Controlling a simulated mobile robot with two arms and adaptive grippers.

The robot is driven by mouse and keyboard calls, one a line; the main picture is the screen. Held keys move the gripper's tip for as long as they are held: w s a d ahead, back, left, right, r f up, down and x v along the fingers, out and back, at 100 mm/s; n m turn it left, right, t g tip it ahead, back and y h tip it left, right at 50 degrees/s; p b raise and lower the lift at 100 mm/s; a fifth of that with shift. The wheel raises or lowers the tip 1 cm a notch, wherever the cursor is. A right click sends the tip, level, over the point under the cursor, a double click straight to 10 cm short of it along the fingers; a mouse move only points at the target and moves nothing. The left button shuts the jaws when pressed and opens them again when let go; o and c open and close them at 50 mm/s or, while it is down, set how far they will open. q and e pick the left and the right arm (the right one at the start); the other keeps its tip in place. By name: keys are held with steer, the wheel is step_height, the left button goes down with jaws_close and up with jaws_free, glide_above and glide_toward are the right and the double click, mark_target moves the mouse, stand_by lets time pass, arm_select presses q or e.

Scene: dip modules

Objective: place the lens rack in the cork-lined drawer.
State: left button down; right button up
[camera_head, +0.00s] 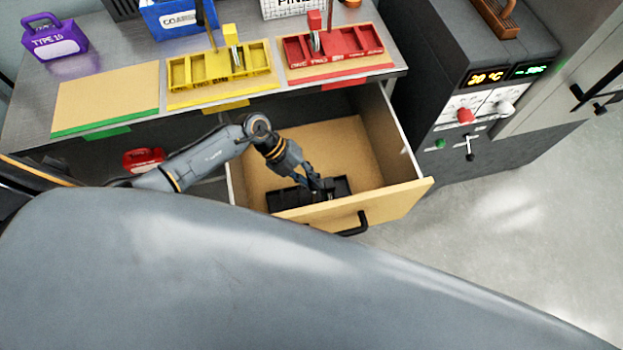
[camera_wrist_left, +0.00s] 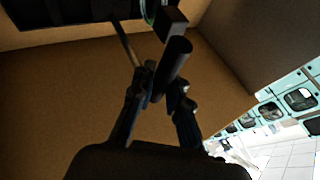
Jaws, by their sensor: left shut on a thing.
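The drawer (camera_head: 318,150) is pulled open and has a tan, cork-coloured floor, which also shows in the left wrist view (camera_wrist_left: 60,95). A black rack, which I take to be the lens rack (camera_head: 342,186), is inside it, close behind the front panel. Its near side is partly hidden by that panel. My left gripper (camera_head: 318,187) reaches down into the drawer and is shut on a dark upright part of the rack, seen in the left wrist view (camera_wrist_left: 176,58). I cannot tell whether the rack touches the floor. My right gripper is not in view.
The drawer's front panel (camera_head: 398,202) and side walls stand around the rack. Yellow (camera_head: 220,68) and red (camera_head: 333,48) racks stand on mats on the bench above. A red case (camera_head: 143,158) is below the bench. A dark machine (camera_head: 460,75) stands at right.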

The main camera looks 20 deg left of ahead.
arm_select(q)
steer(key=c, duration=1.3)
jaws_free()
steer(key=shift+a+r, duration=0.1)
steer(key=b+v, duration=0.1)
steer(key=v, duration=1)
steer(key=shift+a+r, duration=0.25)
steer(key=shift+r, duration=0.05)
